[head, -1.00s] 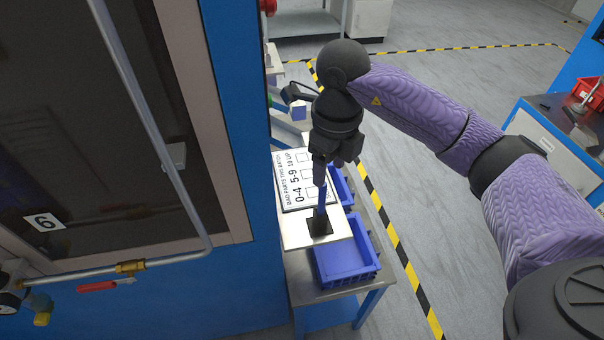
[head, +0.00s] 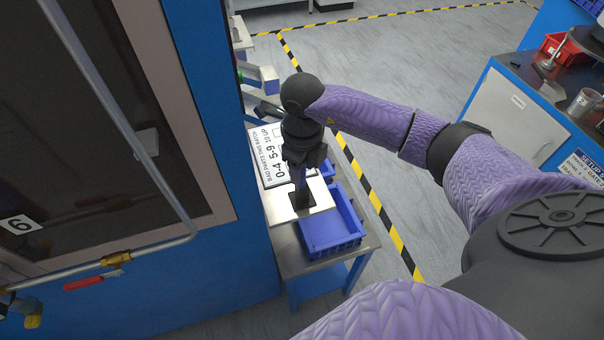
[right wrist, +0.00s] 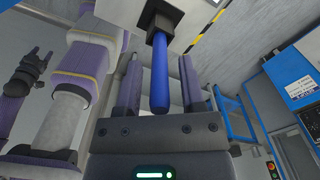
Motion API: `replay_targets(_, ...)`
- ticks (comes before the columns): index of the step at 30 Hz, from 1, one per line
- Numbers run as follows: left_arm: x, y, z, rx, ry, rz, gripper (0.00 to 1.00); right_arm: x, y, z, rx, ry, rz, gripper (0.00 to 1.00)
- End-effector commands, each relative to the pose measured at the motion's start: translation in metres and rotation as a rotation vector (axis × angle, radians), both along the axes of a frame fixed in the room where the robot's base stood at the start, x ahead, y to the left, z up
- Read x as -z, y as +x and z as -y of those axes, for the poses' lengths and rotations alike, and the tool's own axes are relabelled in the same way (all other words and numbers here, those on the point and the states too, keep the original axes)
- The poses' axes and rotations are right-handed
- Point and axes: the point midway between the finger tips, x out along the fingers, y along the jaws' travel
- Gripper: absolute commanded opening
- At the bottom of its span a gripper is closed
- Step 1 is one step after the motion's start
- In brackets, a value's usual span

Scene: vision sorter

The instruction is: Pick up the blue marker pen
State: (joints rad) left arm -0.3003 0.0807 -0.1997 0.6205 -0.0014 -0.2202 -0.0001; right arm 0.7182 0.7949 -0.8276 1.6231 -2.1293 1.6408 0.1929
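That gripper is open and points down over the pen. In the head view the gripper (head: 301,172) hides the pen's upper part. My left gripper (right wrist: 31,70) shows small at the left of the right wrist view, its fingers apart and empty. It is out of the head view.
A blue tray (head: 356,240) stands just in front of the holder, and another blue tray (head: 326,171) lies behind. A white tally board (head: 256,150) lies beside the holder. The blue machine (head: 240,230) stands close at left. Clear floor lies right of the table.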

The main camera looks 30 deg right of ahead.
Motion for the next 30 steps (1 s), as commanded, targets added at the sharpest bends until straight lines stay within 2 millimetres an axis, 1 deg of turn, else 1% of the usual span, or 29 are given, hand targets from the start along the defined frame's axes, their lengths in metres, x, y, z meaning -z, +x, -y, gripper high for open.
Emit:
replay_targets(1, 0.0, 0.0, 0.0, 0.0, 0.0, 0.001, 0.59, 0.0, 0.0, 0.0, 0.0, 0.0, 0.0, 0.38)
replay_targets(2, 0.0, 0.0, 0.0, 0.0, 0.0, 0.001, 0.59, 0.0, 0.0, 0.0, 0.0, 0.0, 0.0, 0.31)
replay_targets(3, 0.0, 0.0, 0.0, 0.0, 0.0, 0.001, 0.59, 0.0, 0.0, 0.0, 0.0, 0.0, 0.0, 0.23)
replay_targets(5, 0.0, 0.001, 0.0, 0.0, 0.0, 0.001, 0.59, 0.0, 0.0, 0.0, 0.0, 0.0, 0.0, 0.1)
replay_targets(6, 0.0, 0.001, 0.0, 0.0, 0.0, 0.001, 0.59, 0.0, 0.0, 0.0, 0.0, 0.0, 0.0, 0.02)
replay_targets(7, 0.0, 0.001, 0.0, 0.0, 0.0, 0.001, 0.59, 0.0, 0.0, 0.0, 0.0, 0.0, 0.0, 0.0)
replay_targets(18, 0.0, 0.001, 0.0, 0.0, 0.0, 0.001, 0.59, -0.001, 0.0, 0.0, 0.0, 0.0, 0.0, 0.0)
replay_targets(20, 0.0, 0.001, 0.0, 0.0, 0.0, 0.001, 0.59, -0.004, 0.0, 0.0, 0.0, 0.001, 0.002, 0.0)
replay_targets(23, 0.0, 0.0, 0.0, 0.0, 0.0, 0.001, 0.59, -0.023, 0.001, 0.0, -0.001, 0.0, 0.005, 0.0)
replay_targets(27, 0.0, 0.0, 0.0, 0.0, 0.0, 0.0, 0.59, -0.062, 0.001, 0.0, 0.0, 0.0, 0.006, 0.0)
replay_targets(30, 0.0, 0.0, 0.0, 0.0, 0.0, 0.0, 0.59, -0.084, 0.001, 0.0, -0.001, 0.0, 0.006, 0.0)
